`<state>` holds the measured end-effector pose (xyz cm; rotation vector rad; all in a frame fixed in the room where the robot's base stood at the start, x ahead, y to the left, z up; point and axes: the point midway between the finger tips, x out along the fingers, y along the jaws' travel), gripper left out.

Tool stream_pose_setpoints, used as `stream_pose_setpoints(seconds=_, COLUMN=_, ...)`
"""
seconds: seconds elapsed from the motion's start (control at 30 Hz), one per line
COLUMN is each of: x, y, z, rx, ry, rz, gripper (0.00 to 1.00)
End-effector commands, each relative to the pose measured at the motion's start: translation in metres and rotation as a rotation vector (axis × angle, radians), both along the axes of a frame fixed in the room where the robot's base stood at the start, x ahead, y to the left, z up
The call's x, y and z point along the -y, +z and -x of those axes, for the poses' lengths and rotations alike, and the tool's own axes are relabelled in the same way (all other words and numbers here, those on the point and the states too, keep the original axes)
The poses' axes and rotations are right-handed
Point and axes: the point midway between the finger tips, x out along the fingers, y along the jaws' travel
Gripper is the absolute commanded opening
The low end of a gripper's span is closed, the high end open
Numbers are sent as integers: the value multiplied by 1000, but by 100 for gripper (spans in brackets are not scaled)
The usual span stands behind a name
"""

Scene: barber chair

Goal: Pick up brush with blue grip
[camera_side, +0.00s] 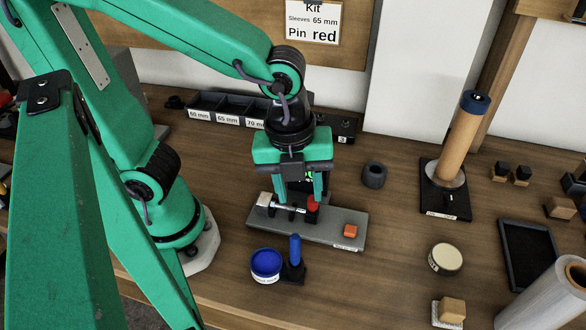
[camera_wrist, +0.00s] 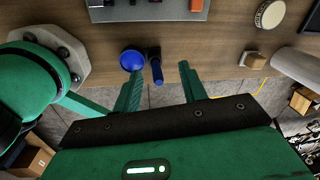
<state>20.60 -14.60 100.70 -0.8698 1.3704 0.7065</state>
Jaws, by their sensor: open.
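The brush with the blue grip (camera_side: 295,250) stands upright in a small black holder (camera_side: 293,273), right beside a round tub of blue (camera_side: 266,263). In the wrist view the blue grip (camera_wrist: 157,72) appears between my two fingers, seen from above, with the blue tub (camera_wrist: 132,60) to its left. My gripper (camera_side: 302,192) is open and points down. In the side view it hangs over the grey fixture behind the brush, apart from the brush. My gripper also shows in the wrist view (camera_wrist: 161,72) with nothing held. The brush's lower end is hidden.
The grey fixture (camera_side: 272,229) bears a white sleeve, a red piece (camera_side: 312,203) and an orange block (camera_side: 350,231). Right stand a round tin (camera_side: 445,259), a black tray (camera_side: 529,255) and a tall roller on a stand (camera_side: 462,145). Wood right of the brush is clear.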

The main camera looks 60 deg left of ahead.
Motion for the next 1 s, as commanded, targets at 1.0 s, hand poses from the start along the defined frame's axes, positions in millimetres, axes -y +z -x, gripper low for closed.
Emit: stream_pose_setpoints(seconds=1.0, x=37, y=-48, z=27, rx=-69, ry=-628, rz=-92, gripper=42)
